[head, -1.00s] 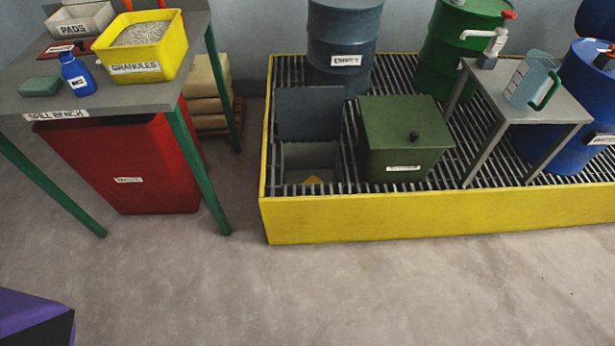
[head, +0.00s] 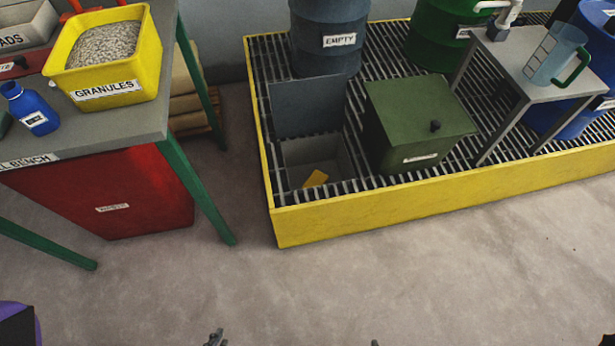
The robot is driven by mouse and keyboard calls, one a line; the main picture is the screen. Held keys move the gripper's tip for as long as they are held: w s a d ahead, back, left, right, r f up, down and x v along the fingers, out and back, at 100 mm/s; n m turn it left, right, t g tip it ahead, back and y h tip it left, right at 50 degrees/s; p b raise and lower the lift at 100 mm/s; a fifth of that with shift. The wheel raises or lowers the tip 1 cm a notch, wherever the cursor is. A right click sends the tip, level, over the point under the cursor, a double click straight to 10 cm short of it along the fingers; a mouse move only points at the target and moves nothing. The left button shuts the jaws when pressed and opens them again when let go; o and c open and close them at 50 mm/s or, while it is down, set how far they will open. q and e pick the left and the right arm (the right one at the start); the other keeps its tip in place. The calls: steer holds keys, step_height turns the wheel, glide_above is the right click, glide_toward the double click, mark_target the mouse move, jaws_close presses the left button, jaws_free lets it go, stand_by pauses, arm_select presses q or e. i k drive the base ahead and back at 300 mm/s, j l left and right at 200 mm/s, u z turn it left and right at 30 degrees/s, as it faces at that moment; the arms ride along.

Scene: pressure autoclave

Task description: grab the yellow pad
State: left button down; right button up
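The yellow pad (head: 316,178) is a small flat piece lying on the floor of an open grey well (head: 296,158) in the spill pallet. The well's grey lid (head: 307,107) stands upright behind it. At the bottom edge of the head view a dark tip, apparently of my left gripper (head: 215,338), just shows. A smaller dark tip, apparently of my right gripper (head: 375,343), also shows there. Both are well in front of the pallet, far from the pad. Most of each gripper is cut off, so their opening cannot be told.
The yellow-rimmed pallet (head: 430,207) carries a green lidded box (head: 418,120) right of the well, an EMPTY drum (head: 328,35) behind, and a small stand (head: 530,75) with a jug (head: 556,52). A bench (head: 80,130) with a GRANULES tub (head: 105,60) stands left. The front floor is clear.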

mark_target(317, 178)
steer(key=i+l, duration=0.25)
steer(key=l, duration=0.15)
steer(key=i+l, duration=0.25)
steer(key=l, duration=0.15)
steer(key=i+l, duration=0.2)
steer(key=l, duration=0.25)
steer(key=i+l, duration=0.25)
steer(key=l, duration=0.15)
steer(key=u, duration=0.05)
